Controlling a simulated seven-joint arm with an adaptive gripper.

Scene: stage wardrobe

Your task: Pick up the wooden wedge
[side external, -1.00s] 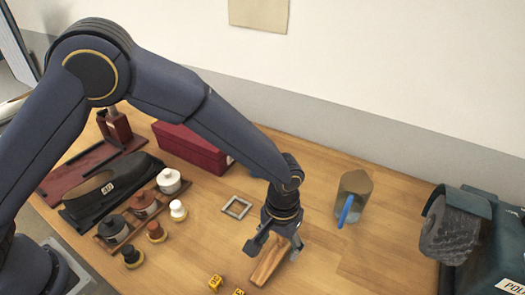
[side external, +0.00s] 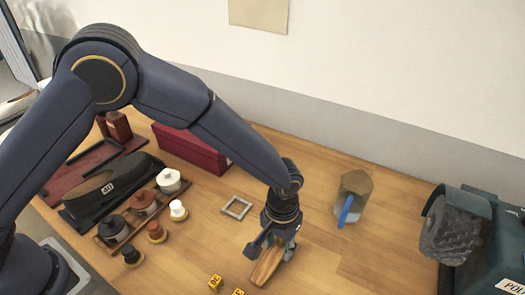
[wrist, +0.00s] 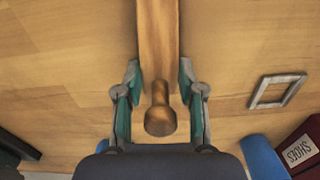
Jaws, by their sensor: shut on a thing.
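The wooden wedge (side external: 266,266) is a long, pale brown wooden piece on the table, below my gripper in the side view. In the wrist view the wedge (wrist: 158,40) runs up from between the fingers to the top edge, with a rounded knob-like end towards the palm. My gripper (side external: 275,247) points down over its far end. In the wrist view my gripper (wrist: 159,78) is shut on the wedge, with a green-lined finger on each side. The fingers hide part of it in the side view. I cannot see any clear gap between wedge and table.
A small grey square frame (side external: 237,208) lies left of the gripper. Yellow cubes (side external: 215,282) lie at the front. A clear container (side external: 357,183) with a blue item stands to the right. A maroon box (side external: 190,148) and several pots (side external: 169,181) are left.

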